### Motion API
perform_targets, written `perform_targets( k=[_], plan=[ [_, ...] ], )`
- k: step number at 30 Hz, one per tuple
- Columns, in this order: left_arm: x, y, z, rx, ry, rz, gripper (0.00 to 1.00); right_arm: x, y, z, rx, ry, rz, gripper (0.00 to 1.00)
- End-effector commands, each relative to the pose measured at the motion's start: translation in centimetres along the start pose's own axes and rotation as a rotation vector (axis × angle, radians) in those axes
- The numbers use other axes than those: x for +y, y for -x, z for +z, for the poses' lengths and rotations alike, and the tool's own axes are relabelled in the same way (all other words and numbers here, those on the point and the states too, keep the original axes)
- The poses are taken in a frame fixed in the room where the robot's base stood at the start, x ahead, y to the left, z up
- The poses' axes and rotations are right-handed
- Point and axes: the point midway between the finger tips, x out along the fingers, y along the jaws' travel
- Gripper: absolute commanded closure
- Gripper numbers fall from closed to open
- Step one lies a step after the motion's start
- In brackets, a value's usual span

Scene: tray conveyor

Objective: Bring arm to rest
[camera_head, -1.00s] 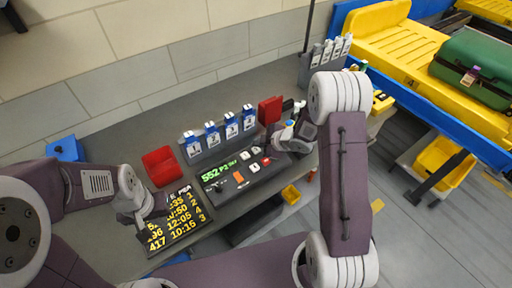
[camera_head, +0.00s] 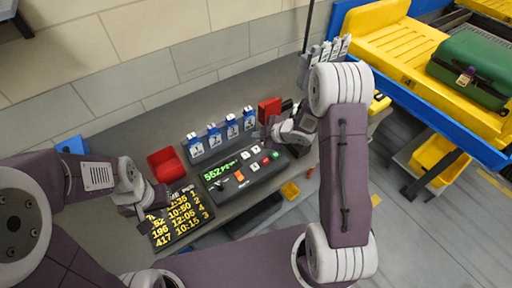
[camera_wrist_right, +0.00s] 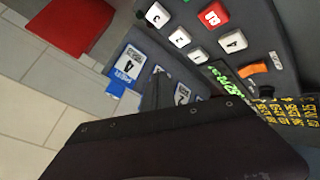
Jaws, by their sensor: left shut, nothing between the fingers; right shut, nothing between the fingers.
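My left gripper (camera_head: 146,212) is shut and empty, at the left end of the desk by the flight board. My right gripper (camera_head: 266,134) is shut and empty, above the back right of the control console (camera_head: 230,190). My right arm comes down from the right side of the head view and partly covers the desk's right end. In the right wrist view a large dark part covers the bottom, with the console's buttons (camera_wrist_right: 212,15) at upper right.
A flight board (camera_head: 181,216) lies left of the console. Numbered blue-and-white tags (camera_head: 214,137) stand behind it. A red holder (camera_head: 165,165) and another red one (camera_head: 269,110) flank them. A yellow conveyor tray (camera_head: 400,50) and green suitcase (camera_head: 472,67) are at right.

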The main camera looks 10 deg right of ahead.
Motion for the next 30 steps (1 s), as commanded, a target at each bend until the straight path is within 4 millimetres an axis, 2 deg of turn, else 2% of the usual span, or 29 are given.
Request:
perform_targets(
  k=[17,19,21,23,24,26,28,29,30],
  plan=[
    [0.0,-0.1,0.0,0.000,0.000,0.000,1.00,0.0,0.0,0.0,0.000,0.000,0.000,1.00],
    [0.0,0.0,0.0,0.000,0.000,0.000,1.00,0.0,-0.1,-0.4,0.006,0.009,-0.001,1.00],
    [0.0,0.0,0.0,0.000,0.000,0.000,1.00,1.2,0.5,-2.1,0.024,0.042,0.024,1.00],
    [0.0,0.0,0.0,0.000,0.000,0.000,1.00,2.7,1.8,-4.6,0.050,0.084,0.061,1.00],
    [0.0,0.0,0.0,0.000,0.000,0.000,1.00,3.8,3.2,-6.5,0.057,0.086,0.101,1.00],
    [0.0,0.0,0.0,0.000,0.000,0.000,1.00,5.0,5.7,-7.8,0.009,0.019,0.158,1.00],
    [0.0,-0.1,0.0,0.000,0.000,0.000,1.00,4.4,8.8,-6.9,-0.107,-0.168,0.195,1.00],
    [0.0,-0.1,0.0,0.000,0.000,0.000,1.00,3.5,10.1,-6.0,-0.166,-0.276,0.200,1.00],
    [0.0,-0.1,0.0,0.000,0.000,0.000,1.00,1.6,11.8,-4.6,-0.248,-0.432,0.192,1.00]
  ],
)
